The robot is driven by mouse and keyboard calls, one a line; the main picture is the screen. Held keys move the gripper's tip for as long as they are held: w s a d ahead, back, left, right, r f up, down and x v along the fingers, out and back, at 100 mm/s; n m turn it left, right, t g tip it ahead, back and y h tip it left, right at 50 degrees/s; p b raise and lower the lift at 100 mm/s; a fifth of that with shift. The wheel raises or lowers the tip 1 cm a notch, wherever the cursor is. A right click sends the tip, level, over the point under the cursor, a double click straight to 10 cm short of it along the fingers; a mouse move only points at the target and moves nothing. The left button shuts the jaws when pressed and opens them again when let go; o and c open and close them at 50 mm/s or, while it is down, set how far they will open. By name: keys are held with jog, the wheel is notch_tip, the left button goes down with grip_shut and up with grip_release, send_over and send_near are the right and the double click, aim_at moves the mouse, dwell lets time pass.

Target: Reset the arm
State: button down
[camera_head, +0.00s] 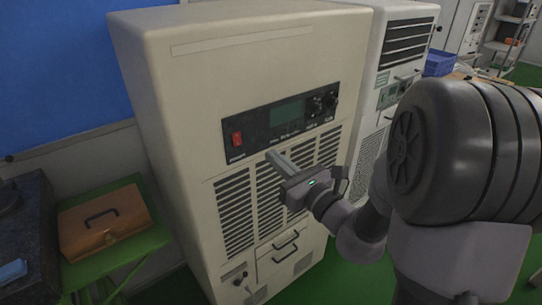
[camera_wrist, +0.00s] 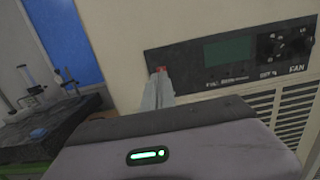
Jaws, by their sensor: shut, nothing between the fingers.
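My gripper (camera_head: 273,156) is in front of the cream cabinet (camera_head: 178,80), just below its dark control panel. Its fingers are together with nothing between them. In the wrist view my gripper (camera_wrist: 161,74) points at the panel, with the fingertips overlapping the red switch (camera_wrist: 163,69). In the head view the red switch (camera_head: 237,138) is clear of the fingers, up and to their left. The control panel (camera_head: 258,120) also has a green display and black knobs. I cannot tell whether the fingertips touch the cabinet.
A second white cabinet (camera_head: 405,43) stands close on the right. An orange toolbox (camera_head: 102,220) sits on a green stand at the left, beside a dark bench (camera_head: 32,225). A blue crate (camera_head: 438,62) is at the back right. Green floor (camera_head: 350,275) shows below.

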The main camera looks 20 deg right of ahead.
jog(key=s+a+f+n+g+y+b, duration=0.3)
jog(key=s+a+n+g, duration=0.4)
jog(key=a, duration=0.3)
jog(key=s+a+f+n+g+y+b, duration=0.3)
jog(key=s+a+n+g, duration=0.2)
jog(key=s+a+n, duration=0.35)
jog(key=s+f+n+g+h+b, duration=0.3)
jog(key=s+f+n, duration=0.3)
jog(key=s+d+f+n+t+h+b, duration=0.2)
jog(key=d+n+h, duration=0.4)
jog(key=d, duration=0.3)
jog(key=shift+s+d+f+t+h+b, duration=0.2)
jog(key=shift+s+f+t+h+b, duration=0.15)
jog(key=shift+s+f+h, duration=0.15)
jog(key=shift+r+n, duration=0.1)
jog(key=shift+n, duration=0.15)
